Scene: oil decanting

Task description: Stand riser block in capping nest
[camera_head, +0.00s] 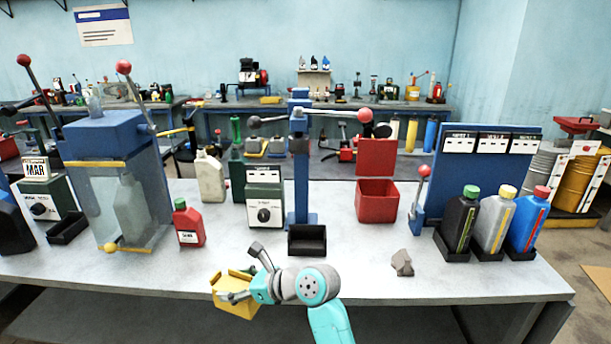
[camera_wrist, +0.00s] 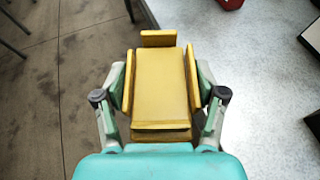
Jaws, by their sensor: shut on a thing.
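The yellow riser block (camera_head: 235,300) is in my gripper (camera_head: 250,283), at the front edge of the bench, left of centre. In the wrist view the riser block (camera_wrist: 160,85) sits between the two fingers of my gripper (camera_wrist: 160,100), which press on its sides. It appears over the bench's edge, with floor visible to its left. A black open tray (camera_head: 307,241), apparently the capping nest, stands at the foot of the blue lever press (camera_head: 300,175). It looks empty. My gripper is to its left and nearer the front. Part of a dark tray shows at the wrist view's right edge (camera_wrist: 313,38).
A red bottle (camera_head: 188,224) and a grey-green dial box (camera_head: 264,200) stand behind my gripper. A red open bin (camera_head: 377,203) is right of the press. A grey lump (camera_head: 402,262) lies near the front right. The bench front between is clear.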

